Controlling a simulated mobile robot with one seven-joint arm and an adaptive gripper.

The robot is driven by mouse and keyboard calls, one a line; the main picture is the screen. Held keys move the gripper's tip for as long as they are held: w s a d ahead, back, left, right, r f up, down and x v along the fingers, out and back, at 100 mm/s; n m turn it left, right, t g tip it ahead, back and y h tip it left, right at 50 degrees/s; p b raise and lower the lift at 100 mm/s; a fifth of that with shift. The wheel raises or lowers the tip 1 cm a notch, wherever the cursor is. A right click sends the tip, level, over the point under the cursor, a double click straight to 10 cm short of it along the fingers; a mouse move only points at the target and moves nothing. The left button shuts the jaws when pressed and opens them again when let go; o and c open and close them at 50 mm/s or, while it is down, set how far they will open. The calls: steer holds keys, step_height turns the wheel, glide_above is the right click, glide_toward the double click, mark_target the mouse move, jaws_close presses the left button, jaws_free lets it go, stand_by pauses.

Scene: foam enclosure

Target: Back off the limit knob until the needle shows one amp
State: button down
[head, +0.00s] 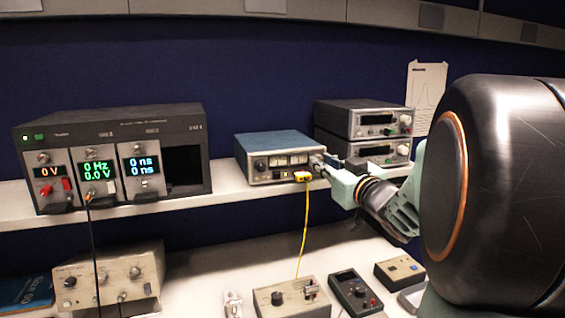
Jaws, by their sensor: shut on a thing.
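A blue-topped bench unit (272,143) stands on the shelf, mid-picture. Its front has a dark knob (260,165) at the left and a pale meter panel (289,160) in the middle. The needle is too small to read. My gripper (318,161) comes in from the right and is shut at the right end of the front, on what appears to be the limit knob. The fingers hide most of that knob. A yellow plug (302,176) sits low on the front, just left of the fingers, with a yellow lead hanging from it.
Two stacked grey instruments (362,120) stand close behind my gripper. A modular rack (110,150) with lit displays is at the left. Below are a beige unit (108,280), a beige box (292,298) and a dark handheld box (355,293). The shelf between rack and blue unit is clear.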

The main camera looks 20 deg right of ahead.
steer(key=shift+b, duration=0.35)
steer(key=shift+n+b, duration=3.1)
steer(key=shift+n, duration=1.2)
steer(key=c, duration=1.8)
jaws_free()
steer(key=shift+a, duration=0.1)
